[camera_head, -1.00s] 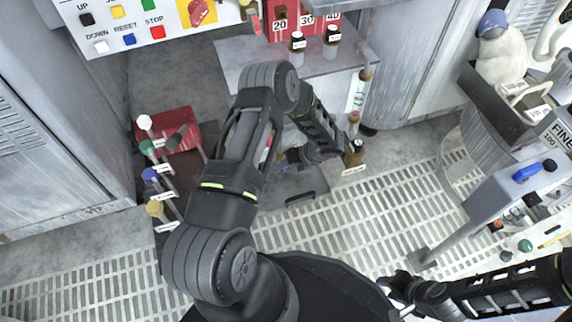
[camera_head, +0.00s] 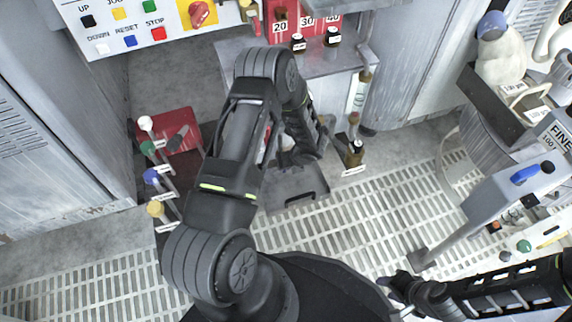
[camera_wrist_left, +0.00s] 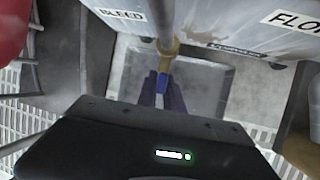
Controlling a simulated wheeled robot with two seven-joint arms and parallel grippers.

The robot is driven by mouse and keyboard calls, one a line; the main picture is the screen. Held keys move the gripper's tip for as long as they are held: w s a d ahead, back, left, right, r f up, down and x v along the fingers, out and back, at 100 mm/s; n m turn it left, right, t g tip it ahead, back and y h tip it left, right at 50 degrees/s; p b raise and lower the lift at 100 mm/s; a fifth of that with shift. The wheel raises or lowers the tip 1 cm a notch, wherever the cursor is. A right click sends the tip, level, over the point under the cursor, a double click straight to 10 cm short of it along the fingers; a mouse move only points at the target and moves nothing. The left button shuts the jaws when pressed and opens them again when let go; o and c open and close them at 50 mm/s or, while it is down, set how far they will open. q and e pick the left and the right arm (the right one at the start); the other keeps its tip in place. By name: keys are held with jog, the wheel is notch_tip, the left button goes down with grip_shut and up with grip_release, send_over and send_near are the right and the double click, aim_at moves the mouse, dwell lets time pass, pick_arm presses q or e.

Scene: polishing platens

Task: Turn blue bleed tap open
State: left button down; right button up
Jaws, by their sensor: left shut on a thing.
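The bleed tap (camera_wrist_left: 167,50) is a brass fitting with a small blue part, under a grey pipe in the left wrist view. A BLEED label (camera_wrist_left: 122,14) is on the panel beside it. My left gripper (camera_wrist_left: 163,88) is shut on the tap's blue part, with its dark fingers on either side of it. The fingers and the gripper body hide much of the handle, so its angle is unclear. In the head view my left arm hides the tap. My right gripper (camera_head: 394,285) is low at the right, away from the tap; its fingers are too small to read.
A grey tray (camera_head: 297,187) lies on the floor below my left wrist. Colour-knobbed levers (camera_head: 152,176) and a red box (camera_head: 181,135) are at the left. A FLOW-type label (camera_wrist_left: 295,18) is right of the tap.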

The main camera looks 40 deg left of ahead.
pick_arm(q)
jog(key=t+b, duration=0.1)
jog(key=b, duration=0.1)
jog(key=h+b, duration=0.1)
jog(key=b, duration=0.1)
jog(key=shift+w+a+f+t+b, duration=0.1)
jog(key=shift+a+f+t+b, duration=0.05)
jog(key=shift+f+t+b, duration=0.2)
jog(key=shift+r, duration=0.25)
jog(key=shift+r+n, duration=0.15)
jog(key=shift+n, duration=0.15)
jog(key=c, duration=1.5)
grip_release()
jog(key=p+v, duration=0.3)
jog(key=v, duration=0.4)
jog(key=shift+s+r, duration=0.25)
jog(key=shift+r, duration=0.1)
